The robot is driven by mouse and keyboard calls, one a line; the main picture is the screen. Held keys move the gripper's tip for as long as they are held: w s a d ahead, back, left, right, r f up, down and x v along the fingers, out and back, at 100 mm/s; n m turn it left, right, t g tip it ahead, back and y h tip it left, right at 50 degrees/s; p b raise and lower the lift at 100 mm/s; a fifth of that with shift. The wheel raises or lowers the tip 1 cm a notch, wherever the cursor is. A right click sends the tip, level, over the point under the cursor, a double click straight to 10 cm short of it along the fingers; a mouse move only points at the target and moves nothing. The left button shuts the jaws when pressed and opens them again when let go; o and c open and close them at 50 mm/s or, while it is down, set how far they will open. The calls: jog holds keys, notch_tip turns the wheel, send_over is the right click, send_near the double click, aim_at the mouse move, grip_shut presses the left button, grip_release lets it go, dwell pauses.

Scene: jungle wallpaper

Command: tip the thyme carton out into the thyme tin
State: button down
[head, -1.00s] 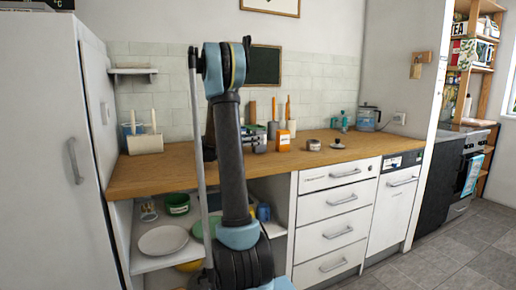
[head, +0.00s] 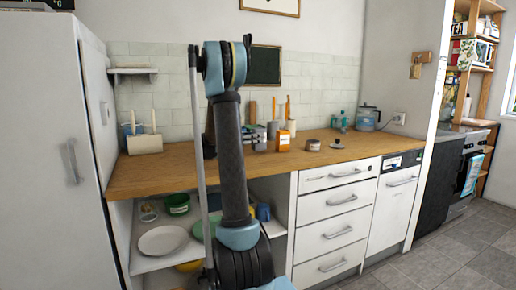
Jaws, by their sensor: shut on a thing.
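A small orange carton with a pale label (head: 284,141) stands upright on the wooden worktop, right of my arm. I cannot read its print, so I cannot tell if it is the thyme carton. A small round dark tin with a pale band (head: 311,145) stands to its right. A low round piece with a dark knob, perhaps its lid (head: 338,144), lies further right. My arm rises in front of the worktop and bends at the top, its far part running down behind the upright link. My gripper and anything in it are hidden there.
Small boxes (head: 258,134) and orange-handled tools stand behind the carton. A glass kettle (head: 367,118) and a teal bottle (head: 344,121) are at the back right. A cream block (head: 145,144) stands at the left. The worktop's (head: 165,164) front strip is clear. Dishes fill the open shelf below.

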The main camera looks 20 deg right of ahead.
aim_at(254, 130)
jog(key=shift+r, duration=1.95)
jog(key=shift+s, duration=0.1)
